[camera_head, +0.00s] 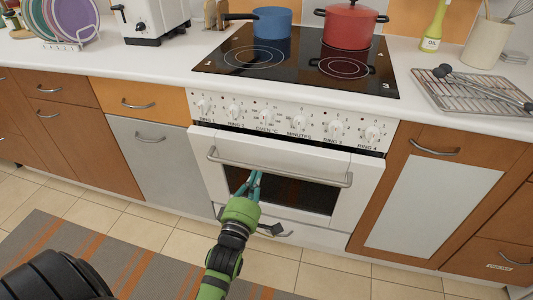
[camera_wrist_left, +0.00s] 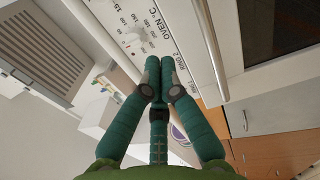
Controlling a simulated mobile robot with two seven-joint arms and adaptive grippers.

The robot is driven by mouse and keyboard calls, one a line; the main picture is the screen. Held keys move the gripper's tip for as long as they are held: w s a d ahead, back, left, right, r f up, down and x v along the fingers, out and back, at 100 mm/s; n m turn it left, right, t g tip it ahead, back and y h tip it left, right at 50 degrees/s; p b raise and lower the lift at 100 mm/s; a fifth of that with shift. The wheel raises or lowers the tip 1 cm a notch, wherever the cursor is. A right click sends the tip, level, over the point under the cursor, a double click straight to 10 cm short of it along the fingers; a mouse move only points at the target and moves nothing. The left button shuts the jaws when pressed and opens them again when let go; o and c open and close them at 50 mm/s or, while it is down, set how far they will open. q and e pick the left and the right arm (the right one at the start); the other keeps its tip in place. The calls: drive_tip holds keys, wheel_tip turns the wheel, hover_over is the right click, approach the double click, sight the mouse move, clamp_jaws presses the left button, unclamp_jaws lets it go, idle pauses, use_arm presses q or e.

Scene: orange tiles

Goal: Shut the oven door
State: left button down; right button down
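The white oven door (camera_head: 333,208) stands slightly ajar, its top edge tilted out from the control panel with a dark gap above it. Its long bar handle (camera_head: 280,168) runs across the top, above a dark window (camera_head: 300,195). My left gripper (camera_head: 256,174) is in front of the door, just below the handle in the picture; whether it touches the door I cannot tell. In the left wrist view its teal fingers (camera_wrist_left: 160,68) are together at the tips with nothing seen between them, and the oven's control panel (camera_wrist_left: 140,35) shows beyond. My right gripper is not in view.
A cooktop (camera_head: 295,65) above holds a blue pot (camera_head: 272,22) and a red pot (camera_head: 349,27). A wire rack (camera_head: 470,92) lies on the right counter. Cabinets flank the oven. A striped rug (camera_head: 100,260) covers part of the tiled floor in front.

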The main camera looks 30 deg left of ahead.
sight(268, 144)
use_arm(q)
drive_tip(key=x, duration=1)
drive_tip(key=shift+s+a+f, duration=0.1)
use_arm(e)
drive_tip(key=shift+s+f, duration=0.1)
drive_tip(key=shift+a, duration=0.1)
